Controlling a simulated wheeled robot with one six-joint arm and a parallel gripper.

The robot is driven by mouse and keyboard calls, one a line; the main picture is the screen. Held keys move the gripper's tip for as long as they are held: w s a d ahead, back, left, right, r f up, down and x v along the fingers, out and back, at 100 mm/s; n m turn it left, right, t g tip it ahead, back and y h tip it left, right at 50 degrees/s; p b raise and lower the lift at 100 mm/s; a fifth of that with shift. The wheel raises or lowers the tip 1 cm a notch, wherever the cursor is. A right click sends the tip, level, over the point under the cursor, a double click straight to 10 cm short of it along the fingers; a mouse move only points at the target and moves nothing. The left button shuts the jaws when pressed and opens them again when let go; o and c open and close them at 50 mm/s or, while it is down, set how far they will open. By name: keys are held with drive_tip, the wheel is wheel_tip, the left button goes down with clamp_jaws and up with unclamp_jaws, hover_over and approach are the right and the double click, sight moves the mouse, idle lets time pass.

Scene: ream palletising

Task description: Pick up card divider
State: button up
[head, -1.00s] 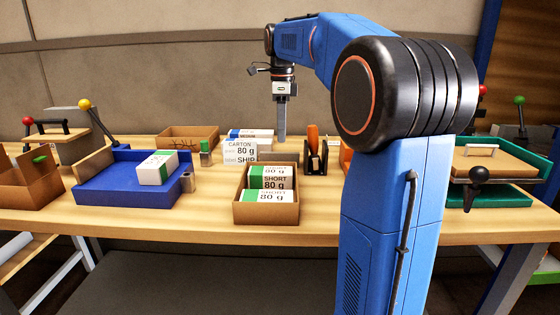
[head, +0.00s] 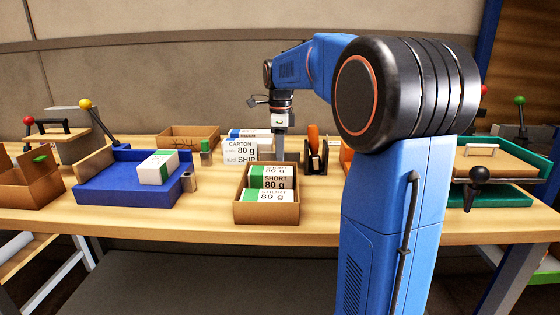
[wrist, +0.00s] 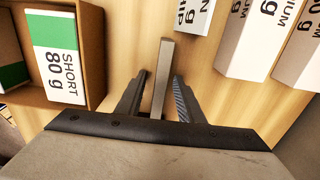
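The card divider (wrist: 164,70) appears in the wrist view as a thin grey-beige strip, seen from above, between the two fingers of my gripper (wrist: 158,92). The fingers are open, with a gap on each side of the strip. In the head view my gripper (head: 279,148) points straight down, low over the table behind the open carton.
An open carton (head: 266,213) holds several white-and-green reams just in front. White reams (head: 240,152) stand close on the left. A dark holder (head: 316,158) with an orange item stands close on the right. A blue tray (head: 120,197) with one ream lies farther left.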

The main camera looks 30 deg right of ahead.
clamp_jaws()
